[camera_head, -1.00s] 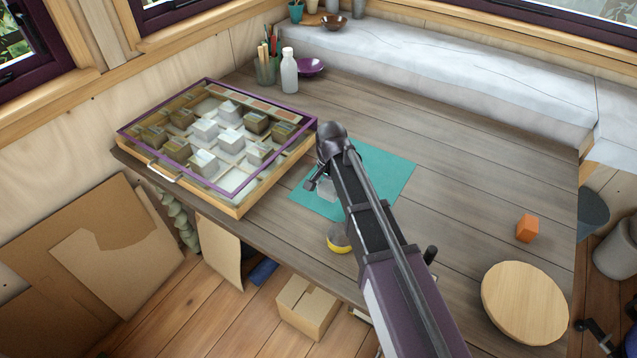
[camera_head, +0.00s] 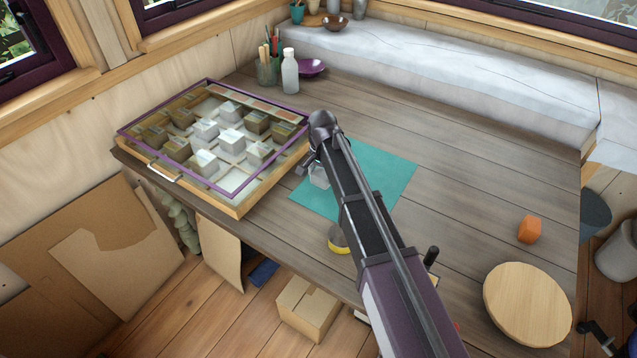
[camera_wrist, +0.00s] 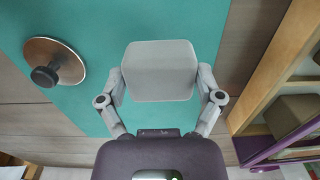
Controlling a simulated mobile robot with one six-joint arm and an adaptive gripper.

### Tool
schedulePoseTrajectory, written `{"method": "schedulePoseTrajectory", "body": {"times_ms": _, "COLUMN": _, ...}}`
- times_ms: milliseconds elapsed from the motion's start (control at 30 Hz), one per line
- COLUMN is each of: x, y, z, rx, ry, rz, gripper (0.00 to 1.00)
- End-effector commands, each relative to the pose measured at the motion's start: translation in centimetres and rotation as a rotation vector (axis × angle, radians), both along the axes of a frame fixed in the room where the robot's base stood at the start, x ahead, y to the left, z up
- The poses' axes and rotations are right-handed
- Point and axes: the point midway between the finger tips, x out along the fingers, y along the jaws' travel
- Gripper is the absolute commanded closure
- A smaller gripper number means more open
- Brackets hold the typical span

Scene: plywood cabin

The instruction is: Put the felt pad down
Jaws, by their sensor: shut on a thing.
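My gripper (camera_wrist: 160,92) is shut on a light grey block with rounded corners, the felt pad (camera_wrist: 160,70), with one finger on each side of it. The wrist view shows the pad over the teal mat (camera_wrist: 60,12). In the head view my arm hides most of the gripper, and a small pale part of the pad (camera_head: 319,177) shows at its left, over the mat's left part (camera_head: 385,172). I cannot tell whether the pad touches the mat.
A purple-framed glass-topped case (camera_head: 240,208) of blocks stands just left of the gripper. In the wrist view a copper disc with a dark knob (camera_wrist: 68,62) is on the left. A yellow-edged round object (camera_head: 338,243), an orange block (camera_head: 529,230) and a round wooden board (camera_head: 527,303) are on the table.

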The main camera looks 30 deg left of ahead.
Motion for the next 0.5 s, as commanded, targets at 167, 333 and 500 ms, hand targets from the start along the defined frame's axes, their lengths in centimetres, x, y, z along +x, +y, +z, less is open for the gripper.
{"method": "schedulePoseTrajectory", "body": {"times_ms": 167, "x": -0.1, "y": -0.2, "z": -2.1, "rx": 0.0, "ry": 0.0, "rz": 0.0, "gripper": 0.54}}
{"method": "schedulePoseTrajectory", "body": {"times_ms": 333, "x": -0.1, "y": -0.2, "z": -3.2, "rx": 0.0, "ry": 0.0, "rz": 0.0, "gripper": 0.54}}
{"method": "schedulePoseTrajectory", "body": {"times_ms": 500, "x": -0.1, "y": -0.2, "z": -3.4, "rx": 0.0, "ry": 0.0, "rz": -0.001, "gripper": 0.54}}
